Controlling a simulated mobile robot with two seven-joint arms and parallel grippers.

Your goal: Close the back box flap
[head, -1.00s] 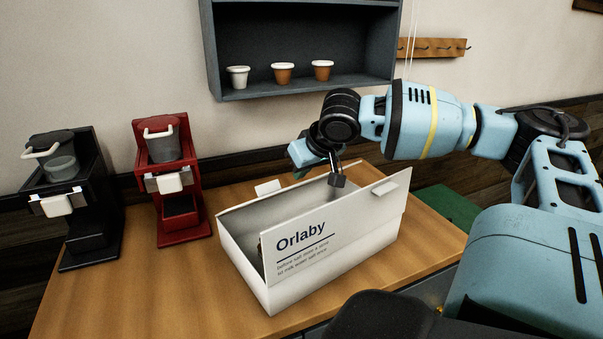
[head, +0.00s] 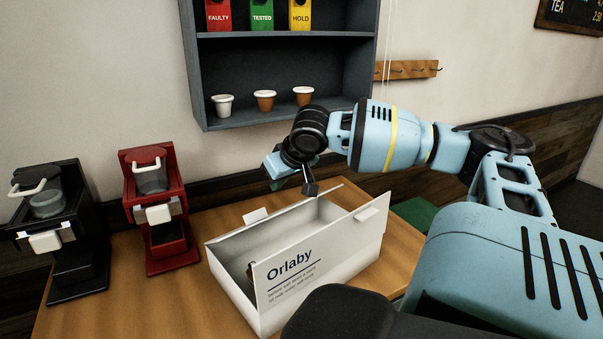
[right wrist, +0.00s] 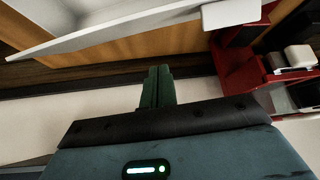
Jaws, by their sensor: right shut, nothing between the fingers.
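The white "Orlaby" box (head: 246,309) stands open on the wooden table in the head view. Its lettered front panel stands up, with a small tab at its upper right. The back panel's edge runs behind the opening, and a small white tab (head: 256,215) sticks up there. In the right wrist view the panel edge (right wrist: 120,34) crosses the top, with the tab (right wrist: 231,13) at its right. My right gripper (head: 277,184) is behind the box's back edge; its green fingers (right wrist: 157,88) are shut, empty and apart from the panel. My left gripper is out of view.
A red brewer (head: 155,215) and a black brewer (head: 78,240) stand left of the box. A wall shelf (head: 285,75) with three cups hangs above my right arm. Bare table (head: 140,305) lies between brewers and box.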

